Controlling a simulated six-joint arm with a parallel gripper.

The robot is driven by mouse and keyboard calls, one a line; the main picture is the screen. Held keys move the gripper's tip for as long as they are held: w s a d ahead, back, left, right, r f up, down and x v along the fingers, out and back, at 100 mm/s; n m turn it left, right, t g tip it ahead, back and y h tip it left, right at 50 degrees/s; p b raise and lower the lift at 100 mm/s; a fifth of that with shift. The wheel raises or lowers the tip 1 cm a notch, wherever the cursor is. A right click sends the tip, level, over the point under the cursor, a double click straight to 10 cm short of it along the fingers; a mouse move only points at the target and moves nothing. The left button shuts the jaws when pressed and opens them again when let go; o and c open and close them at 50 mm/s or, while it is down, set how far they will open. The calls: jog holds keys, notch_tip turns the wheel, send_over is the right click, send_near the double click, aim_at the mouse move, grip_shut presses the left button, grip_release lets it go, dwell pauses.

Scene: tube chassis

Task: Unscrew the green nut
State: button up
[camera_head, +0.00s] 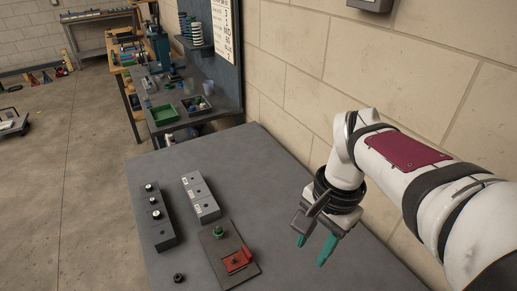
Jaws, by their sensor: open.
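The green nut (218,231) sits on a post near the back of a dark plate (216,254) on the grey table. A red block (238,261) is on the same plate, in front and to the right of the nut. My gripper (314,252) is open and empty. Its two teal fingertips point down, to the right of the plate and apart from the nut. Whether the nut is threaded on its post is too small to tell.
A dark block with several knobs (153,213) and a lighter grey block (200,196) stand left of and behind the plate. A small black nut (179,277) lies near the front. The table's back right (258,160) is clear, beside the wall.

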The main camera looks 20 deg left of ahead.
jog(key=w+a+f, duration=0.2)
jog(key=w+a, duration=0.5)
jog(key=m+h, duration=0.1)
jog(key=m, duration=0.1)
send_over(218, 227)
notch_tip(218, 227, down, 14)
jog(key=shift+f, duration=0.1)
notch_tip(218, 227, down, 7)
jog(key=shift+r, duration=0.2)
jog(key=shift+f+m, duration=0.15)
jog(key=shift+m, duration=0.35)
jog(key=m, duration=1.3)
jog(key=shift+m, duration=0.4)
jog(key=m, duration=0.3)
jog(key=n, duration=0.5)
grip_shut()
